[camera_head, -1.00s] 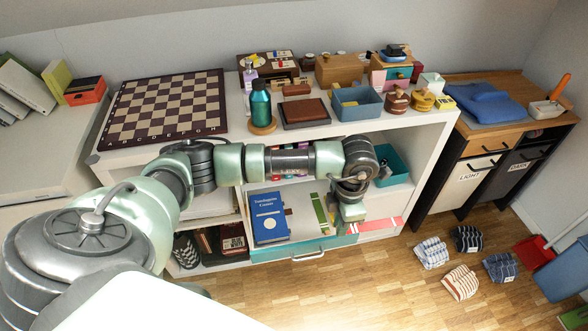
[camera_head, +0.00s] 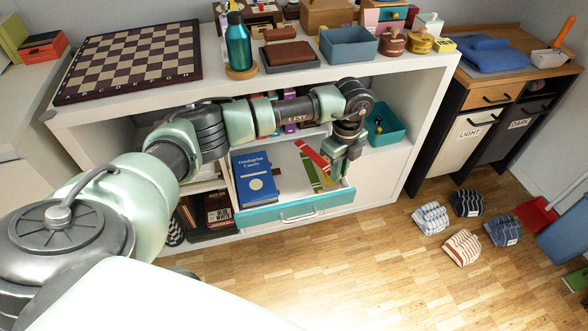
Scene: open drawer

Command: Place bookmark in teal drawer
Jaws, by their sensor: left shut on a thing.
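The teal drawer (camera_head: 262,216) is pulled open from the white shelf unit, with a silver handle on its front. My left gripper (camera_head: 331,175) is over the right part of the drawer, pointing down and shut on a red-and-white strip, the bookmark (camera_head: 311,154). The bookmark reaches up and left from the fingers, over the drawer's inside. Its lower end is hidden by the gripper. A blue book (camera_head: 254,178) lies in the drawer's left part. A narrow green item (camera_head: 310,172) lies beside the gripper, partly covered. My right gripper is not in view.
The drawer's middle (camera_head: 287,165) is bare. An open teal bin (camera_head: 386,126) stands on the shelf right of my gripper. The shelf top holds a chessboard (camera_head: 130,62), a teal bottle (camera_head: 238,44) and a blue-grey box (camera_head: 348,46). Several folded cloths (camera_head: 462,247) lie on the floor.

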